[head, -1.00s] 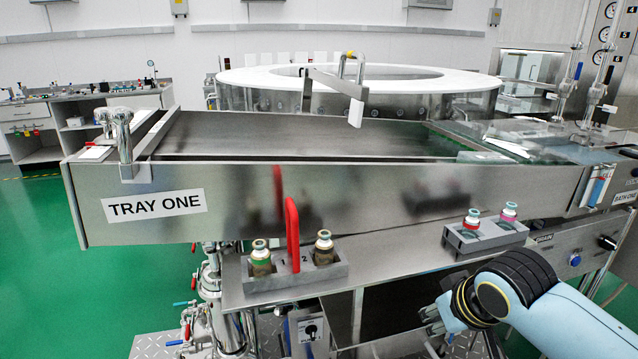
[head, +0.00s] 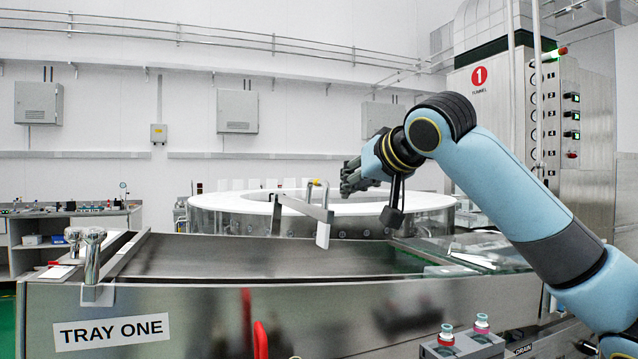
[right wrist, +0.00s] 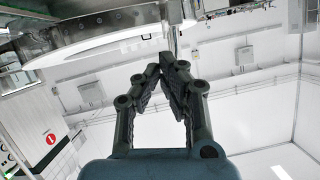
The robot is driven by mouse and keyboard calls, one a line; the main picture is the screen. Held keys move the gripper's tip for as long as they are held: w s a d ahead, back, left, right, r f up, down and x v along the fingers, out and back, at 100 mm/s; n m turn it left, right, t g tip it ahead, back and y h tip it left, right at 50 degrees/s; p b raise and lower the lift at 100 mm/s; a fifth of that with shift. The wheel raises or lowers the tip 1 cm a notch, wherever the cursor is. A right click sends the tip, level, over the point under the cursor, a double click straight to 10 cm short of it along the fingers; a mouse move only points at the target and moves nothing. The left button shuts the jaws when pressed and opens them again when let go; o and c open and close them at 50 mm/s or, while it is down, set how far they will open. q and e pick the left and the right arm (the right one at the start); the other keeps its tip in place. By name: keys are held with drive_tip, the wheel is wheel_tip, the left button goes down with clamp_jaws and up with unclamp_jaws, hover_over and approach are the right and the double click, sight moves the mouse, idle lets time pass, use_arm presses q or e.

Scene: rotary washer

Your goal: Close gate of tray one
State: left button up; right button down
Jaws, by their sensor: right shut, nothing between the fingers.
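Tray one (head: 130,290) is a long steel tray with a "TRAY ONE" label on its front wall, across the lower head view. A gate-like metal bar with a white end block (head: 323,235) stands at the tray's far side, in front of the round white-topped washer (head: 240,203). My right gripper (head: 350,180) is raised above the tray's far side, to the right of the bar and apart from it in the picture. Its fingers are shut and empty, with tips together in the right wrist view (right wrist: 166,62). My left gripper is not in view.
A small holder with capped vials (head: 465,343) sits at the lower right. A red handle (head: 260,340) rises at the front. The tray's floor looks bare.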

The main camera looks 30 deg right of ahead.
wheel_tip(320, 180, up, 10)
drive_tip(key=d+m+t, duration=0.1)
drive_tip(key=t, duration=0.1)
drive_tip(key=p, duration=0.3)
hover_over(322, 226)
drive_tip(key=w+d, duration=0.4)
drive_tip(key=d, duration=0.1)
wheel_tip(322, 226, down, 3)
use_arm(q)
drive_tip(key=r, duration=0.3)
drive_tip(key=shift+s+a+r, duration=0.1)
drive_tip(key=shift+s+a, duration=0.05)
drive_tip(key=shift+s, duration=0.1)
use_arm(e)
drive_tip(key=f, duration=0.3)
drive_tip(key=shift+w+a+f, duration=0.1)
drive_tip(key=shift+a+f, duration=0.25)
